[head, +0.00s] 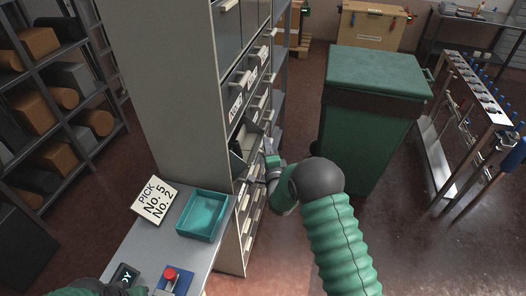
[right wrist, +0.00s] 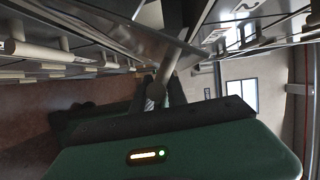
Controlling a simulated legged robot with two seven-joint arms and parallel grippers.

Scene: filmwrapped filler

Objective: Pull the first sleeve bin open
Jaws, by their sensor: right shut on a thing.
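The tall grey cabinet (head: 180,75) has a column of tilting bins with pale bar handles on its right-hand face. One bin (head: 248,141) at mid height is tilted out, and its dark inside shows. My right gripper (head: 268,164) is at this bin's front. In the right wrist view its dark fingers (right wrist: 164,92) are shut on the bin's pale handle (right wrist: 168,66), under the tilted grey bin front (right wrist: 150,42). The bin's own label cannot be read. Only a green part of my left arm shows at the lower left; its fingers do not show.
A grey table (head: 152,236) holds a teal tray (head: 202,215), a sign (head: 155,200) reading "PICK No.5 No.2" and a red button (head: 170,274). A large green bin (head: 368,125) stands right of the cabinet, close to my right arm. Shelves (head: 60,95) stand at left.

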